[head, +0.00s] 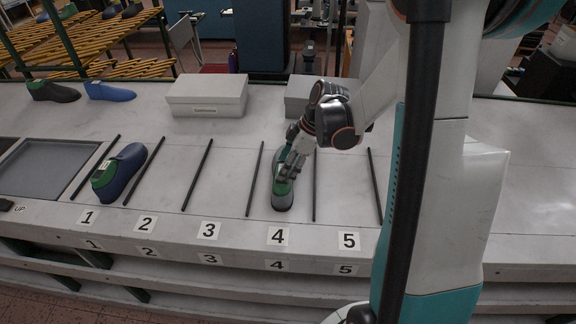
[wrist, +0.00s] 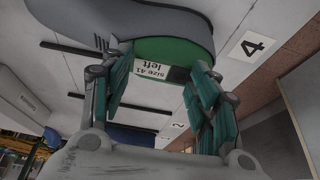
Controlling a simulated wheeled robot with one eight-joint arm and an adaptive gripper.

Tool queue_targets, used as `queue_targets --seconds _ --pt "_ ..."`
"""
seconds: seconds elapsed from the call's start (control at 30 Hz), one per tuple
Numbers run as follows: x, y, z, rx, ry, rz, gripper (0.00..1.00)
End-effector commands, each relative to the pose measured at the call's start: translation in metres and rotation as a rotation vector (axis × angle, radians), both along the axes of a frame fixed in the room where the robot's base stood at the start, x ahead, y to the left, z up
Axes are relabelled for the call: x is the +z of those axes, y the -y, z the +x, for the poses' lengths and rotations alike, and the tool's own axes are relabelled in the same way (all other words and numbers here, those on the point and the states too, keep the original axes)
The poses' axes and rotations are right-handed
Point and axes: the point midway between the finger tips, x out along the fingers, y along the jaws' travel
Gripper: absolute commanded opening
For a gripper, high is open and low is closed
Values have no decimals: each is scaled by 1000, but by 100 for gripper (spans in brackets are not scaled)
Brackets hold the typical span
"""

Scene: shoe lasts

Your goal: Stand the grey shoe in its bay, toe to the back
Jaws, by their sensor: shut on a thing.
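The grey shoe (head: 283,201) is in the bay marked 4, between two dark bars, low at the bench top. My gripper (head: 290,168) comes from above and is shut on the shoe. In the wrist view the grey shoe (wrist: 160,22) has a green part with a label reading "size 41 left", between the fingers of my gripper (wrist: 160,92). I cannot tell whether its sole rests fully on the bench.
A blue and green shoe (head: 121,172) stands in bay 1. Bays 2, 3 and 5 look empty. Dark bars (head: 198,174) divide the bays. Boxes (head: 207,95) and two more shoes (head: 110,91) stand at the back. A grey tray (head: 48,167) lies at the left.

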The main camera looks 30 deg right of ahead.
Motion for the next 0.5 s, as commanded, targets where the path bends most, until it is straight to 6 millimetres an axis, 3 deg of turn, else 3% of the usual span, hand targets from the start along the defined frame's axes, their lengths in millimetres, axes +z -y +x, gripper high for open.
queue_targets --seconds 0.1,0.13,0.2,0.5 --pt "1 0 0 0 -1 1 0" --pt "0 0 0 -1 -2 0 57" --pt "1 0 0 -1 -2 0 73" --pt "1 0 0 -1 -2 0 76"
